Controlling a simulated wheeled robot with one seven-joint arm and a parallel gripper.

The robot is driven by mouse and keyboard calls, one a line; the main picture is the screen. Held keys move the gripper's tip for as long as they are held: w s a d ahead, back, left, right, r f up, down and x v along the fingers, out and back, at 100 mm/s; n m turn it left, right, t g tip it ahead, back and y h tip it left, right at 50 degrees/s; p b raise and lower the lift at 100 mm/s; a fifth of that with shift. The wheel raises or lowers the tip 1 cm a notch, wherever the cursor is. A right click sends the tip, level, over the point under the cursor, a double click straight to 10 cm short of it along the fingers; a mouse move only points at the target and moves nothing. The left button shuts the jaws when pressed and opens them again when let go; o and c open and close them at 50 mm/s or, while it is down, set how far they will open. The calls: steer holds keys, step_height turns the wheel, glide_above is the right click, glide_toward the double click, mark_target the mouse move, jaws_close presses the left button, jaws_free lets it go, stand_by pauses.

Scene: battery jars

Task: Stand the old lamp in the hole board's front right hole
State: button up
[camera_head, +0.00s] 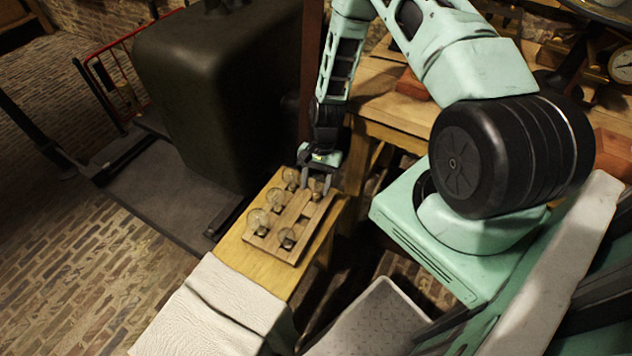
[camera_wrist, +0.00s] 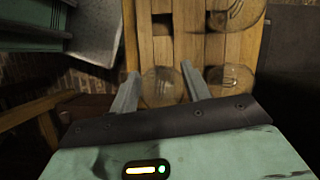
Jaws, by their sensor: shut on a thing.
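My gripper (camera_head: 319,172) is over the far end of the wooden hole board (camera_head: 296,222), shut on a clear glass lamp (camera_head: 317,186). In the wrist view this lamp (camera_wrist: 163,88) sits between the two fingers of my gripper (camera_wrist: 160,72), above or at the board (camera_wrist: 188,47). I cannot tell whether its base is in a hole. A dark empty hole (camera_wrist: 162,20) shows in the wrist view.
The board rests on a narrow wooden bench (camera_head: 286,280), with a pale cloth (camera_head: 212,312) over its near end. A large dark green tank (camera_head: 215,90) stands close on the left. A wooden workbench (camera_head: 395,110) stands behind on the right.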

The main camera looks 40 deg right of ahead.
steer(key=shift+f, duration=0.45)
steer(key=o, duration=1.2)
steer(key=shift+c, duration=0.2)
steer(key=shift+r, duration=0.1)
steer(key=v, duration=1.2)
steer(key=shift+w+a, duration=0.1)
